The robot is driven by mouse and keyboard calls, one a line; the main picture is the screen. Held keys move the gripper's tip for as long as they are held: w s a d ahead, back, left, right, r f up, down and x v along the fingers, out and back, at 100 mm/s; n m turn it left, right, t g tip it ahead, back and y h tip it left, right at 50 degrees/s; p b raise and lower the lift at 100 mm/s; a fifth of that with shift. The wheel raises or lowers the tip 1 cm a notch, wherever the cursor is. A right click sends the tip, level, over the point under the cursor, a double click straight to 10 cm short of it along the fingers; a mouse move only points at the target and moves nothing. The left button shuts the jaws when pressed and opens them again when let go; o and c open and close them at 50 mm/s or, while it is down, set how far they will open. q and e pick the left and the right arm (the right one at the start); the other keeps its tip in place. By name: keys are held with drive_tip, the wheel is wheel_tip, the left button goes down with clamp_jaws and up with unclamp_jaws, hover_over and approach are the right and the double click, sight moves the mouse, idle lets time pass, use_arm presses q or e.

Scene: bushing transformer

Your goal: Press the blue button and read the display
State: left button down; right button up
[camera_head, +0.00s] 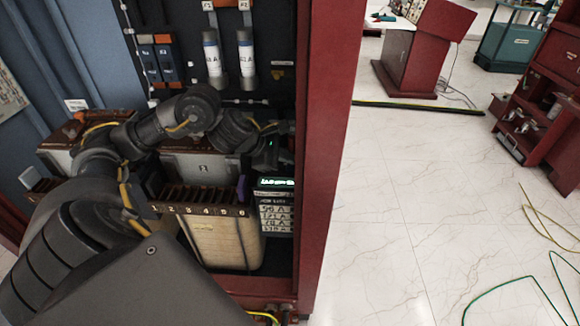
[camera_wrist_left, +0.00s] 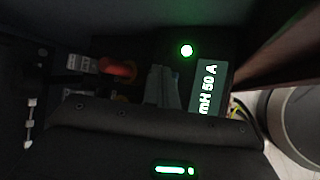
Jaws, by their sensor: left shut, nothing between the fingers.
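My left arm reaches into the red-framed cabinet. Its dark gripper (camera_head: 268,157) is just above the device with the lit display (camera_head: 276,183), whose green characters are too small to read in the head view. In the left wrist view the display (camera_wrist_left: 207,88) is turned sideways and shows "mH 50 A". The shut fingers (camera_wrist_left: 163,88) are beside the display, with nothing visible between them. My right gripper is out of view.
A label with handwritten current values (camera_head: 275,215) is below the display. A numbered slotted box (camera_head: 220,235) stands to its left. The red cabinet post (camera_head: 328,150) borders the right side. A red knob (camera_wrist_left: 118,69) shows in the wrist view. Open tiled floor lies right.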

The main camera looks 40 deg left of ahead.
sight(286, 168)
use_arm(q)
drive_tip(key=shift+r+p, duration=1.95)
drive_tip(key=shift+r, duration=0.65)
drive_tip(key=shift+f, duration=0.1)
